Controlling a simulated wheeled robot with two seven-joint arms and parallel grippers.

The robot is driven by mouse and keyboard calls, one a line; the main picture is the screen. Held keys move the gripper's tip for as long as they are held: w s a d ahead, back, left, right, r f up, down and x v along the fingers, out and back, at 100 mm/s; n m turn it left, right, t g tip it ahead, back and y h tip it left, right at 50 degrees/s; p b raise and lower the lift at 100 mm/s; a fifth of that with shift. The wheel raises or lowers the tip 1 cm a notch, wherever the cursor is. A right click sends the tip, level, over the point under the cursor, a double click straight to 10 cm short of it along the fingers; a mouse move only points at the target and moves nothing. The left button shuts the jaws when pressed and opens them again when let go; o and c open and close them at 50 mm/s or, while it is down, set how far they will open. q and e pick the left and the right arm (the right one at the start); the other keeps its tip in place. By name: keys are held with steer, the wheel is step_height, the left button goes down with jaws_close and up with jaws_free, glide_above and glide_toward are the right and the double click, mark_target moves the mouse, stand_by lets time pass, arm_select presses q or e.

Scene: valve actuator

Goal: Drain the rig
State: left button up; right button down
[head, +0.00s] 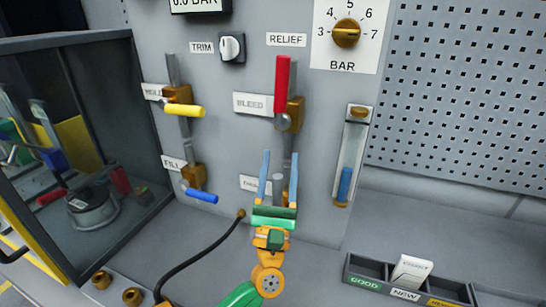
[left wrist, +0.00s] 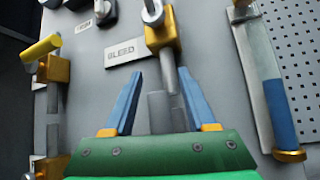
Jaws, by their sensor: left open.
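The grey panel carries a BLEED valve (head: 295,115) with a red lever (head: 282,85) pointing up. A yellow lever (head: 184,110), beside a partly hidden label, and the blue FILL lever (head: 202,196) both stick out sideways to the right. A sight tube (head: 351,155) on the right shows blue in its lower part. The display (head: 196,4) reads 0.0 BAR. My left gripper (head: 280,154) is open and empty, in front of the pipe below the BLEED valve. In the left wrist view the brass valve body (left wrist: 163,35) is just beyond its fingertips. The right gripper is not in view.
A TRIM knob (head: 231,48) and a RELIEF dial (head: 346,33) sit higher on the panel. A black hose (head: 200,250) runs along the bench. A tray (head: 365,284) with a white card (head: 411,270) lies at front right. A dark-framed box (head: 125,120) stands left.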

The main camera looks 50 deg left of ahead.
arm_select(q)
steer(key=shift+n+y, duration=0.3)
steer(key=shift+y, duration=0.1)
steer(key=s+d+r, duration=0.1)
steer(key=r, duration=0.1)
steer(key=s+d+r, duration=0.1)
steer(key=r, duration=0.2)
steer(key=s+d+r+p, duration=0.1)
steer(key=r, duration=0.1)
steer(key=shift+s+d+r, duration=0.15)
steer(key=shift+s+d, duration=0.05)
steer(key=s+d+r+p, duration=0.3)
steer(key=s+d+p, duration=0.2)
steer(key=s+d, duration=0.1)
steer(key=shift+s+d+t, duration=0.25)
steer(key=shift+t, duration=0.05)
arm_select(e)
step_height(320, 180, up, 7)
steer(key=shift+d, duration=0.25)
arm_select(q)
steer(key=shift+a, duration=0.15)
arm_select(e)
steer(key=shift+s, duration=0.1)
